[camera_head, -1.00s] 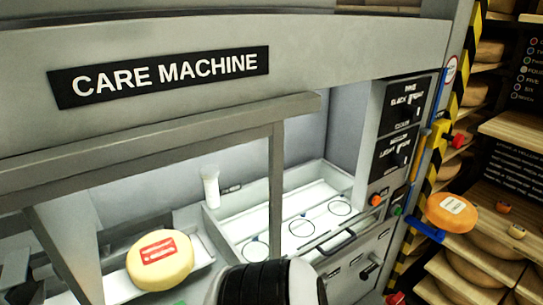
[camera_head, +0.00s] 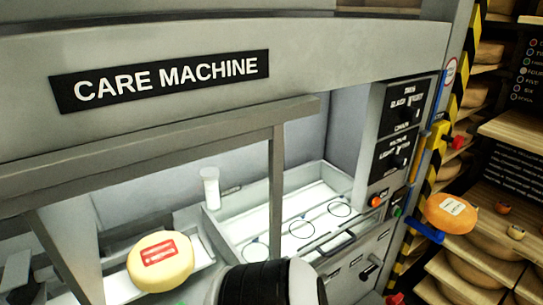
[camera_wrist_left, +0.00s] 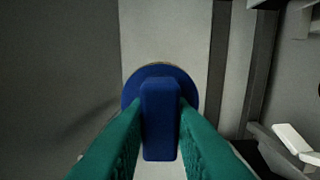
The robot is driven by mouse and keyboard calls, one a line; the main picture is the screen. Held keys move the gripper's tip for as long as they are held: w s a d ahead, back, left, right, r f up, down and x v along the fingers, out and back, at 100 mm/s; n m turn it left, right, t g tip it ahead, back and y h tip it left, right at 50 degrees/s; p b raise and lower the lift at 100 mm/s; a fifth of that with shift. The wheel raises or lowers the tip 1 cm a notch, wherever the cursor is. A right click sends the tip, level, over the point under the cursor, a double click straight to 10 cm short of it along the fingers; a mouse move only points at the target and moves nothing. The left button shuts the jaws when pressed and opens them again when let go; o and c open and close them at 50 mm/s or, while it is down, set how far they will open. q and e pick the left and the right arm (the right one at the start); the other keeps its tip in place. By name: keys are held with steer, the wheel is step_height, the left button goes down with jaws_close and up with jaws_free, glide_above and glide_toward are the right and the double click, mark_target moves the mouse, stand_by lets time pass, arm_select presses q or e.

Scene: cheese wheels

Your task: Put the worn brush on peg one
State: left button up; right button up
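In the left wrist view, a dark blue tool (camera_wrist_left: 160,125) has a round disc and a blocky grip. It may be the worn brush; I see no bristles or wear. The green fingers of my left gripper (camera_wrist_left: 160,103) press on both sides of its grip. The disc lies beyond the fingertips, in front of a pale surface, and I cannot tell if it touches it. In the head view, neither gripper shows; only a black and white arm part of mine is at the bottom centre. I cannot make out which thing is peg one.
The care machine (camera_head: 380,40) fills most of the head view. Its tray (camera_head: 225,235) has several ringed spots and a white cylinder (camera_head: 210,187) at its corner. A yellow cheese (camera_head: 160,275) with a red label sits left. An orange cheese (camera_head: 450,222) and shelves (camera_head: 505,200) stand right.

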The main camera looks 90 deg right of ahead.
arm_select(q)
jaws_close()
steer(key=shift+s+a+f, duration=0.1)
steer(key=shift+f, duration=0.05)
steer(key=shift+v, duration=1.1)
